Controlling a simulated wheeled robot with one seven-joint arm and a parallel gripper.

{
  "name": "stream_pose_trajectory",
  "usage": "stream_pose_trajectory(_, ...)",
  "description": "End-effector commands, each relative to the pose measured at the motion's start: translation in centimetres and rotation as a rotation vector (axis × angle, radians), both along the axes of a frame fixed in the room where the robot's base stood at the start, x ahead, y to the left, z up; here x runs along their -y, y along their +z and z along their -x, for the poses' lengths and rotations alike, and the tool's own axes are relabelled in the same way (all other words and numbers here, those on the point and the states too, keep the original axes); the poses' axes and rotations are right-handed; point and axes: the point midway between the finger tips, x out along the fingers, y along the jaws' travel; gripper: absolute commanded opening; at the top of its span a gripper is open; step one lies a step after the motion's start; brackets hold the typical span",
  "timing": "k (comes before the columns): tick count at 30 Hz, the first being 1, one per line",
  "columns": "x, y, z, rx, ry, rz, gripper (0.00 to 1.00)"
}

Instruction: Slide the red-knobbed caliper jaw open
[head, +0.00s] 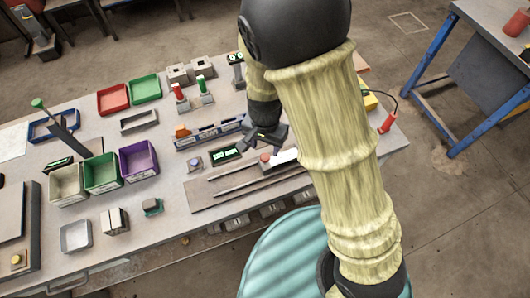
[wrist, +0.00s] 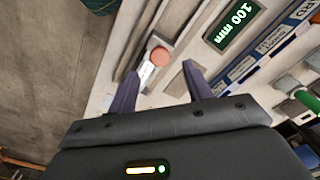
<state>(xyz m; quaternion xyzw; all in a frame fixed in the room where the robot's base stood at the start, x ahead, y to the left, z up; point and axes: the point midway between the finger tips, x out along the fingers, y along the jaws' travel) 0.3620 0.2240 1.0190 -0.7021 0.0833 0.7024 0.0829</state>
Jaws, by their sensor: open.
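The caliper lies on the workbench in front of my gripper. Its red knob (head: 265,157) shows just below my gripper (head: 258,146) in the head view. In the wrist view the round red knob (wrist: 160,56) sits on a light sliding jaw (wrist: 146,74), between and slightly ahead of the two dark fingertips of my gripper (wrist: 161,70). The fingers are apart and hold nothing. I cannot tell their height above the knob. A dark display (wrist: 232,26) reading 100 mm stands beside the caliper; it also shows in the head view (head: 226,154). My arm hides part of the caliper.
A blue-edged labelled rack (head: 208,134) stands behind the display. Green (head: 101,172) and purple (head: 139,160) bins are to the left. A small block with a bluish button (head: 195,163) is left of the display. The bench's front edge is close to the caliper.

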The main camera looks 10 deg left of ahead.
Motion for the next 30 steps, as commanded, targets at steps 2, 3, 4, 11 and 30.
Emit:
stream_pose_trajectory(2,0.1,-1.6,0.0,-0.004,-0.002,0.003,0.50)
stream_pose_trajectory(3,0.1,-2.3,0.0,-0.004,-0.002,0.003,0.50)
stream_pose_trajectory(4,0.1,-2.7,0.1,-0.004,-0.002,0.003,0.50)
stream_pose_trajectory(11,0.0,-4.9,0.0,-0.001,-0.001,0.001,0.50)
stream_pose_trajectory(30,0.0,-5.0,0.0,0.001,0.000,0.000,0.00)
